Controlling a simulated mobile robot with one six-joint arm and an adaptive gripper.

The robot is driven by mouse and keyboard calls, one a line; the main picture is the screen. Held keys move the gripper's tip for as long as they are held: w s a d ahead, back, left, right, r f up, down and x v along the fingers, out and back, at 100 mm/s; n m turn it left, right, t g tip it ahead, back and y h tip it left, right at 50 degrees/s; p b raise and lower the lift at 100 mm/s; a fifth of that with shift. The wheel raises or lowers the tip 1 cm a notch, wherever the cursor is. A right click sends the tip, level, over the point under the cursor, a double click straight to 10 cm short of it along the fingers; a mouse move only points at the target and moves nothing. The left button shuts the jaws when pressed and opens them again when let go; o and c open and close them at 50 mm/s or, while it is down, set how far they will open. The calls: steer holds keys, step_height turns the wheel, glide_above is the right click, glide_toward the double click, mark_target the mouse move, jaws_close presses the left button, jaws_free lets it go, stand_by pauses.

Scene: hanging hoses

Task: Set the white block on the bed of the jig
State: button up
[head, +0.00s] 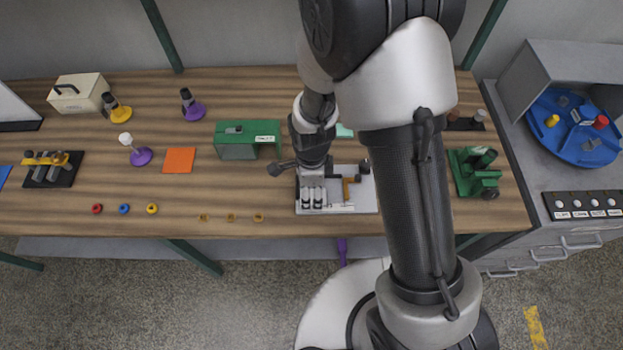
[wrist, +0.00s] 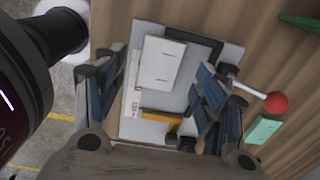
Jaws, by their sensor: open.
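The jig shows in the head view as a pale plate (head: 367,203) near the bench's front edge. In the wrist view its grey bed (wrist: 213,52) carries a black stop (wrist: 205,43) and an orange-yellow bar (wrist: 163,115). The white block (wrist: 160,62) appears to lie flat on the bed, beside the black stop; whether they touch is unclear. My gripper (wrist: 160,70) is open, with a finger on either side of the block and gaps visible on both sides. In the head view my gripper (head: 312,197) is over the jig's left part, and the block cannot be made out.
A red ball knob (wrist: 276,102) on a pale rod and a teal block (wrist: 263,129) are close to my right finger in the wrist view. A green housing (head: 235,149) stands left of the jig, and a green fixture (head: 473,172) to the right. Small rings lie along the front left.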

mark_target(312, 196)
steer(key=shift+f+b, duration=0.3)
steer(key=shift+f, duration=1.2)
steer(key=shift+c, duration=0.4)
steer(key=c, duration=1)
steer(key=shift+c, duration=0.2)
steer(key=shift+w, duration=0.1)
